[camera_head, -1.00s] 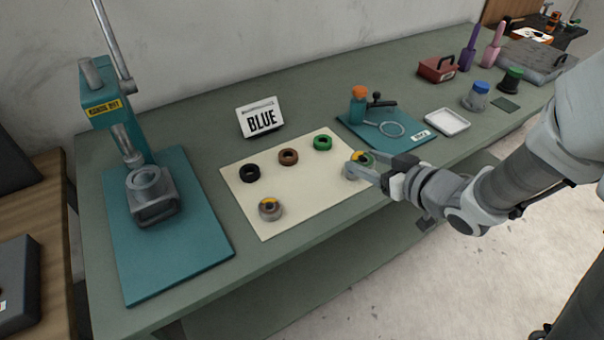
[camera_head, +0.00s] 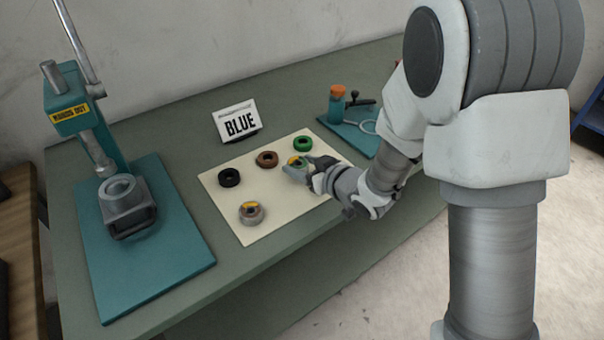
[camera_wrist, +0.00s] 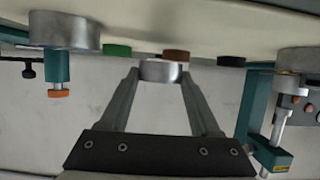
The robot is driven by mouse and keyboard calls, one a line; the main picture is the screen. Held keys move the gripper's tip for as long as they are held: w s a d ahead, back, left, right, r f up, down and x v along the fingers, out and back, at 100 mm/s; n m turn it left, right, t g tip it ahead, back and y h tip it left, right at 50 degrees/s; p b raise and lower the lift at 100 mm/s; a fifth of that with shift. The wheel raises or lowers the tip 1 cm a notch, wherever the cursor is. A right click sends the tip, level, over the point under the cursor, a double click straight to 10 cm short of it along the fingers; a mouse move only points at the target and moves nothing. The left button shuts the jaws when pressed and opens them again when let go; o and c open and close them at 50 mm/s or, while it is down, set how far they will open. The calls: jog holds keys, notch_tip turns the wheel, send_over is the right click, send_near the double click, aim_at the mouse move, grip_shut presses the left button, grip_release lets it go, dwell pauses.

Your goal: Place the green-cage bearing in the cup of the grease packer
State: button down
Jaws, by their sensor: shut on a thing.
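A silver bearing with green and yellow on top (camera_head: 299,161) is at the fingertips of my gripper (camera_head: 297,170), over the right part of the cream mat. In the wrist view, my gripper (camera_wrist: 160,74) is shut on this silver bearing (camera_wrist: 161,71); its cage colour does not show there. Whether it touches the mat is unclear. The teal lever press (camera_head: 72,107), seemingly the grease packer, stands at left on a teal board. Its grey cup (camera_head: 122,193) shows a round opening, under the press's ram. The press also shows at the right in the wrist view (camera_wrist: 262,110).
The cream mat (camera_head: 285,215) holds black (camera_head: 229,177), brown (camera_head: 267,159) and green (camera_head: 303,143) rings and another bearing (camera_head: 252,213). Bench between mat and press board is clear.

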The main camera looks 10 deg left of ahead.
jog(key=shift+f, duration=1.1)
jog(key=shift+f+b, duration=0.2)
jog(key=shift+b, duration=0.1)
jog(key=shift+c, duration=0.5)
grip_release()
jog(key=shift+s+d+r+p, duration=0.1)
jog(key=shift+d+r+p, duration=0.05)
jog(key=shift+r+p, duration=0.15)
jog(key=p+v, duration=0.1)
jog(key=v, duration=0.8)
jog(key=shift+r+p, duration=0.2)
jog(key=shift+p, duration=0.1)
jog(key=shift+s+p, duration=0.1)
jog(key=shift+p, duration=1.05)
